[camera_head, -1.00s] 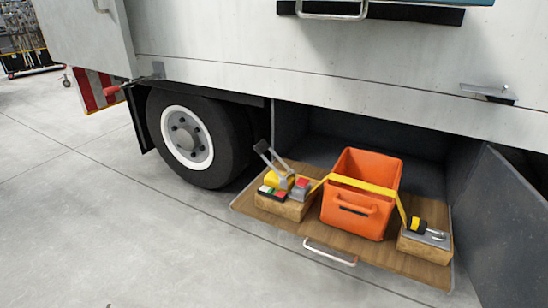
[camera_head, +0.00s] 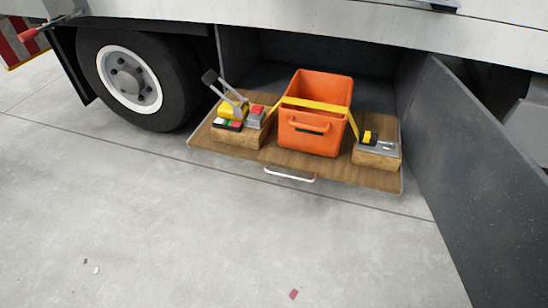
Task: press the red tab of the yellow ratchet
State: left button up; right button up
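The yellow ratchet (camera_head: 229,111) sits on a wooden block (camera_head: 238,137) at the left of the pulled-out wooden drawer board. Its grey lever stands raised, tilted up to the left. A red tab (camera_head: 257,109) on a grey body is at the ratchet's right side. A small pad with green, white and red parts (camera_head: 228,124) lies in front of the ratchet. A yellow strap (camera_head: 315,105) runs from the ratchet side across the orange crate (camera_head: 310,140) to a fitting (camera_head: 377,145) on the right wooden block. Neither of my grippers is in view.
The board (camera_head: 340,174) slides out of a truck compartment and has a metal handle (camera_head: 290,177) in front. A truck wheel (camera_head: 130,80) stands at the left. An open grey door panel (camera_head: 480,170) bounds the right. The concrete floor (camera_head: 200,230) in front is clear except for small scraps.

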aim_at(256, 110)
jog(key=i+j+z, duration=0.15)
jog(key=i, duration=0.4)
jog(key=i+j+z, duration=0.15)
jog(key=i, duration=0.35)
jog(key=i+j+z, duration=0.15)
jog(key=i+j, duration=0.15)
jog(key=i, duration=0.2)
